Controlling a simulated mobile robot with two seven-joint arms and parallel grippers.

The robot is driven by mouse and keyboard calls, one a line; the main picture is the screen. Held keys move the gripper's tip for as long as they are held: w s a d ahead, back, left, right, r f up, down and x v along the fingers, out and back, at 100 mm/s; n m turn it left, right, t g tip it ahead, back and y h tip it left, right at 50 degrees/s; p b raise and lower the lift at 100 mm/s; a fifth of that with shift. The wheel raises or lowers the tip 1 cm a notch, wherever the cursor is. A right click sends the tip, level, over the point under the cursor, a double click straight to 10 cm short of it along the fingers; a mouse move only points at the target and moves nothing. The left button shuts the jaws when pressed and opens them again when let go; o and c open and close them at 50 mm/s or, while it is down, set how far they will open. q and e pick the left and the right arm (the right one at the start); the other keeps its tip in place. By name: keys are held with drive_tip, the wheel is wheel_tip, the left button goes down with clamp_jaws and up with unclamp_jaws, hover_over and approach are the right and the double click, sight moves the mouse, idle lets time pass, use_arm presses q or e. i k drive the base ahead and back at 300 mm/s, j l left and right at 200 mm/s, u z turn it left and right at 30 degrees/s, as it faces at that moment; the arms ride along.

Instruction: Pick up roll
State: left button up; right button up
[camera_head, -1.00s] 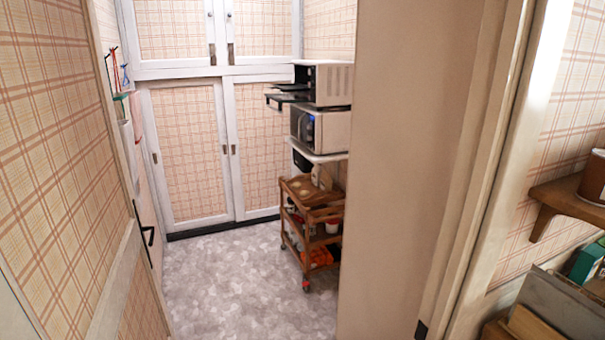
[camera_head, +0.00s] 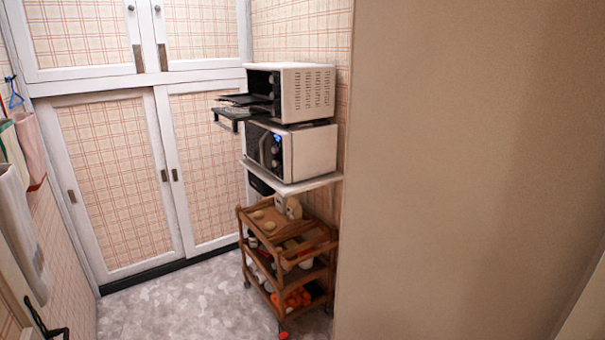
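Small round pale items, possibly rolls (camera_head: 269,226), lie on the top shelf of the wooden cart (camera_head: 331,247); they are too small to tell for sure. The cart stands on the floor at the right, under the shelf with the ovens. Neither of my grippers is in view.
An open toaster oven (camera_head: 308,92) sits on a microwave (camera_head: 312,152) on a white wall shelf (camera_head: 318,184). Its door juts out to the left. A beige wall (camera_head: 470,170) fills the right side. Towels (camera_head: 22,230) hang at the left. The grey floor (camera_head: 175,305) before the cart is clear.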

sight(258, 214)
drive_tip(key=i+j+z, duration=0.15)
drive_tip(key=i+j, duration=0.2)
drive_tip(key=i+j+z, duration=0.2)
drive_tip(key=i+j, duration=0.2)
drive_tip(key=i+j+z, duration=0.15)
drive_tip(key=i+j, duration=0.25)
drive_tip(key=i+j+z, duration=0.2)
drive_tip(key=i+j, duration=0.15)
drive_tip(key=j, duration=0.2)
drive_tip(key=i+j+z, duration=0.15)
drive_tip(key=i+j, duration=0.15)
drive_tip(key=j, duration=0.25)
drive_tip(key=i+j+z, duration=0.15)
drive_tip(key=i+j, duration=0.15)
drive_tip(key=j, duration=0.25)
drive_tip(key=i+j+z, duration=0.2)
drive_tip(key=j, duration=0.4)
drive_tip(key=i+j+z, duration=0.15)
drive_tip(key=j, duration=0.5)
drive_tip(key=i, duration=0.05)
